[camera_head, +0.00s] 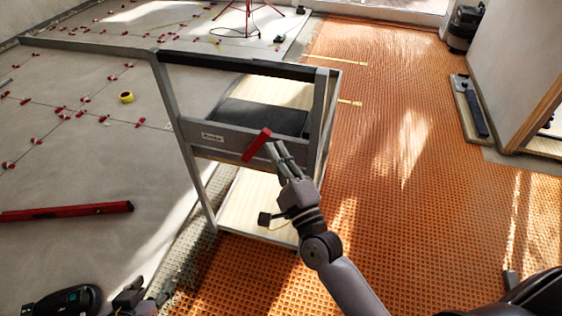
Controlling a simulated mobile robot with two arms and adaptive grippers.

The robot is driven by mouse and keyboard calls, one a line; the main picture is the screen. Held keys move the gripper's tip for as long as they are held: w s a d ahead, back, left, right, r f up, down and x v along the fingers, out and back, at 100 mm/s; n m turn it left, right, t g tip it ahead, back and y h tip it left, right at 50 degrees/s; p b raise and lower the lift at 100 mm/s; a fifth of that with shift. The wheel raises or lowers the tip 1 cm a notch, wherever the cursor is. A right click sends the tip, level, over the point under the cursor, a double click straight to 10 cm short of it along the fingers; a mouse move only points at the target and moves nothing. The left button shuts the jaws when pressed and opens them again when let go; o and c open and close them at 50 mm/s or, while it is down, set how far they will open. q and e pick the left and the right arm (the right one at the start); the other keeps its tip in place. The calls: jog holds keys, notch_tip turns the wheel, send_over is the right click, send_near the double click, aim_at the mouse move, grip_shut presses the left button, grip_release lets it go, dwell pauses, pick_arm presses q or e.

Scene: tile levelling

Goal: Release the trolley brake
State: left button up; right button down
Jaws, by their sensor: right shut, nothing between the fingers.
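The trolley (245,133) is a grey-framed cart with wooden shelves, standing at the middle of the view. My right gripper (272,150) is shut and empty. Its fingertips are right at the lever's right side; I cannot tell whether they touch it. My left gripper (152,288) is low at the bottom left, away from the trolley. Its fingers look apart, with nothing seen between them. The trolley's wheels are not clearly visible.
A red spirit level (66,212) lies on the grey tiles at left. Red levelling clips and a yellow tape roll (126,97) are on the tiles. Orange matting (400,150) covers the floor to the right. A board with a dark tool (471,107) lies by the wall.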

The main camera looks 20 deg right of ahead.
aim_at(262, 140)
pick_arm(q)
jog(key=s+a+f+g+y+p, duration=0.1)
jog(key=s+g+p, duration=0.15)
jog(key=s, duration=0.25)
jog(key=s+a+f+g+p, duration=0.1)
jog(key=s+a+g+p, duration=0.1)
jog(key=s+g, duration=0.15)
pick_arm(e)
jog(key=r+n+p, duration=0.1)
jog(key=p, duration=0.1)
jog(key=w+a+r+g+p, duration=0.1)
jog(key=a+r+n+g+p, duration=0.1)
jog(key=p, duration=0.1)
jog(key=shift+w+a+n+p, duration=0.1)
jog(key=shift+w+n+p, duration=0.15)
jog(key=shift+n+p, duration=0.1)
pick_arm(q)
jog(key=s+f, duration=0.2)
jog(key=f, duration=0.9)
jog(key=s+f, duration=0.3)
jog(key=f, duration=0.9)
jog(key=shift+s+a+f+g+p, duration=0.15)
jog(key=shift+f+g+p, duration=0.15)
jog(key=shift+g, duration=0.1)
pick_arm(e)
jog(key=shift+w+a+r, duration=0.1)
jog(key=shift+w+a, duration=0.05)
jog(key=shift+a, duration=0.05)
